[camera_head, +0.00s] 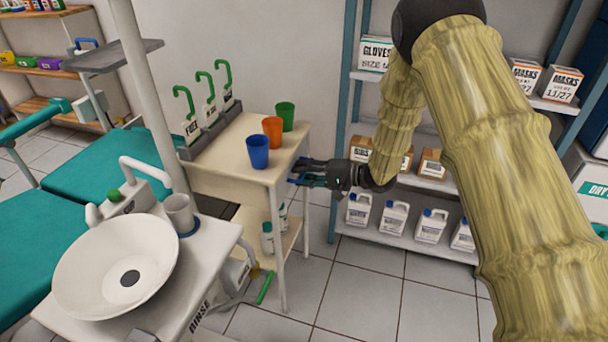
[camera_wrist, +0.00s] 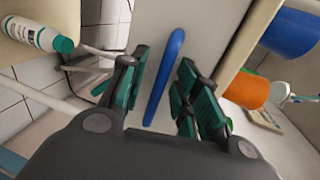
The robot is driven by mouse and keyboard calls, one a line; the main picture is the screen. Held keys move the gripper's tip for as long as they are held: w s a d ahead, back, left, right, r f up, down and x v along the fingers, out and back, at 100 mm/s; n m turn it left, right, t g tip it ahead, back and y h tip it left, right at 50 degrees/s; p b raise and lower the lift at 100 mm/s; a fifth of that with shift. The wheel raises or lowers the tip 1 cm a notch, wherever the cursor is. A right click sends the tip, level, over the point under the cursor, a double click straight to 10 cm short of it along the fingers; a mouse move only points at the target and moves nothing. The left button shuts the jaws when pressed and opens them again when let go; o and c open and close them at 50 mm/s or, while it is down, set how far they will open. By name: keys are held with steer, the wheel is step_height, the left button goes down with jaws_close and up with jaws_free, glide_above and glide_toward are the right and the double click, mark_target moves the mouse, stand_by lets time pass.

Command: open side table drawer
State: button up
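The cream side table (camera_head: 232,146) stands left of my gripper in the head view. Its drawer front (camera_wrist: 208,28) is the pale panel ahead in the wrist view, with a long blue handle (camera_wrist: 165,75) on it. My gripper (camera_head: 306,174) is at the table's right-hand face. In the wrist view its two green-padded fingers (camera_wrist: 161,84) are apart, one on each side of the handle, with visible gaps. I cannot tell how near the fingertips are to the panel. The drawer looks shut. In the head view the gripper mostly hides the handle.
Blue (camera_head: 258,151), orange (camera_head: 272,131) and green (camera_head: 285,116) cups stand on the tabletop near my gripper. Bottles sit on the table's lower shelf. A shelf rack (camera_head: 408,240) with jugs and boxes stands behind my arm. The tiled floor (camera_head: 350,290) right of the table is clear.

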steer(key=shift+a, duration=0.1)
jaws_close()
stand_by(0.3)
